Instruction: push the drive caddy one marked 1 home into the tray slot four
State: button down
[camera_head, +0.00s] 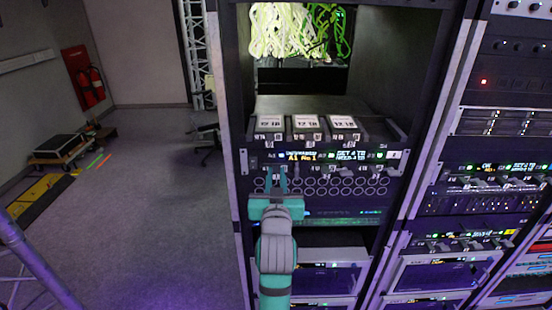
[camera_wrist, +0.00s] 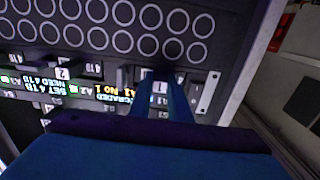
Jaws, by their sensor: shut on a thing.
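The drive caddy marked 1 (camera_wrist: 160,88) shows its white label between my gripper's two fingers in the wrist view, where the picture is upside down. My gripper (camera_head: 276,178) is shut on it at the lower left front of the tray (camera_head: 396,156). The fingers hide the sides of the caddy, and I cannot tell how deep it sits. A caddy marked 2 (camera_wrist: 63,73) is beside it in the same row. Slot four's own marking is too small to read.
Three drives labelled 12 TB (camera_head: 306,122) lie on top of the tray. A lit display (camera_head: 302,156) reads "A1 No 1". A panel of round holes (camera_head: 340,186) is just below. Rack posts (camera_head: 226,120) stand close on the left; open floor lies beyond.

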jog(key=shift+s+r, duration=0.15)
jog(key=shift+s, duration=0.8)
jog(key=s, duration=1)
dwell(0.6)
dwell(0.4)
